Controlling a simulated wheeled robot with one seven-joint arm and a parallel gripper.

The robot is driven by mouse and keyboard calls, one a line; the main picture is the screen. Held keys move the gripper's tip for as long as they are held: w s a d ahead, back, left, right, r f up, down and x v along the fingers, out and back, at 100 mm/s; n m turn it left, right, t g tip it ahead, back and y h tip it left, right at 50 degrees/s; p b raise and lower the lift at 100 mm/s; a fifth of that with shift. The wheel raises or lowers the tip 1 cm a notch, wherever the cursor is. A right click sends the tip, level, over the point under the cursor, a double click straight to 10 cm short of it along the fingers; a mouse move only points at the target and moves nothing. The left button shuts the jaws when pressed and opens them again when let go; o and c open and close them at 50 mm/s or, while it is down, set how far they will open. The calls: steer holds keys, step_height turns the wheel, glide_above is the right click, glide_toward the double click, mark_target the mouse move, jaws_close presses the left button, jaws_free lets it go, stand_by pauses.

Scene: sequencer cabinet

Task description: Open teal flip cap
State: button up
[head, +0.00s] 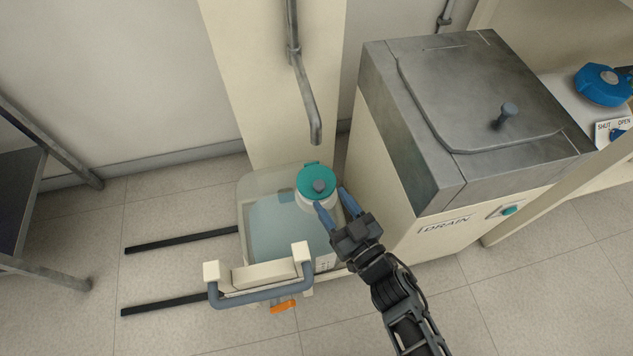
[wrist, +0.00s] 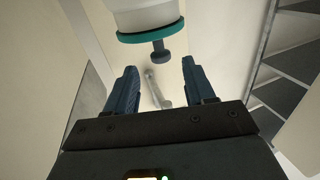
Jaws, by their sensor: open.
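The teal flip cap (head: 312,178) sits closed on a white neck of a translucent container (head: 246,210) holding pale blue liquid. In the wrist view the teal rim (wrist: 150,32) and the grey knob (wrist: 159,51) show ahead of the jaws, at the top of the picture. My gripper (head: 333,203) is open beside the cap, at its lower right in the head view. In the wrist view my gripper (wrist: 156,75) has nothing between its fingers. I cannot tell whether a finger touches the white neck.
A grey pipe (head: 305,85) hangs just above the cap. The DRAIN cabinet (head: 440,225) with a metal lid (head: 470,85) stands close on the right. A handle (head: 262,294) and an orange tab (head: 283,306) are in front. Black floor rails (head: 180,240) lie left.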

mark_target(316, 181)
steer(key=b+x, duration=0.2)
steer(key=x, duration=0.6)
steer(key=shift+a, duration=0.1)
steer(key=shift+c, duration=0.2)
jaws_close()
stand_by(0.4)
